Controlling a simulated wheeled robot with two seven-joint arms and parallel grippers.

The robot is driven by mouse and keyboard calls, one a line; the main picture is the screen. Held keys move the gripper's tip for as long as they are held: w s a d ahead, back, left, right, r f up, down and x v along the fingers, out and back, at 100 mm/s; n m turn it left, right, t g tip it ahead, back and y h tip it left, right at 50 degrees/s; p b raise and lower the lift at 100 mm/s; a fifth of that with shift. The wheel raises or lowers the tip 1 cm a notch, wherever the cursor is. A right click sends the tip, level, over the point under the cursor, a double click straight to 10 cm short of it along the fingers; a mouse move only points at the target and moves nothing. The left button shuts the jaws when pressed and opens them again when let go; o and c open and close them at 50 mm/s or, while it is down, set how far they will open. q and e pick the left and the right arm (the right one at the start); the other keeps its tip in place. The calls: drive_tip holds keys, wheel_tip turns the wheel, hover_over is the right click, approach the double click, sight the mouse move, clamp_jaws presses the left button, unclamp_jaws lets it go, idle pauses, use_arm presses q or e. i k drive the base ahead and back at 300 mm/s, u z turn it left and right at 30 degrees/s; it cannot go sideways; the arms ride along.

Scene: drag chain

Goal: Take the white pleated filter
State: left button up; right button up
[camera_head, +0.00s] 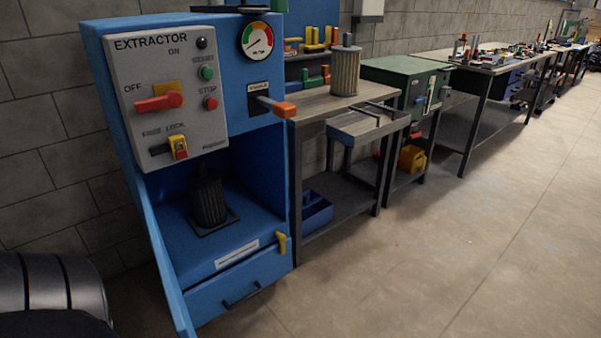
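A pale grey-beige pleated filter (345,72) stands upright on the grey-topped workbench (318,103), to the right of the blue extractor. It is a cylinder with a rod or knob on top, and nothing is touching it from above. A second, dark pleated filter (208,201) stands upright on a dark plate inside the open lower bay of the blue extractor (268,180). Neither of my grippers is in view.
The extractor's door (160,250) stands open. Its grey control panel (168,95) has a red handle and buttons. A small side table (365,122) with dark tools adjoins the bench. A green cabinet (405,75) stands beyond. The floor (440,240) at right is clear.

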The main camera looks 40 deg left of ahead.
sight(204, 184)
drive_tip(key=i, duration=1.65)
drive_tip(key=u, duration=1.5)
drive_tip(key=i, duration=0.8)
drive_tip(key=u, duration=0.8)
drive_tip(key=i, duration=0.45)
drive_tip(key=z, duration=0.05)
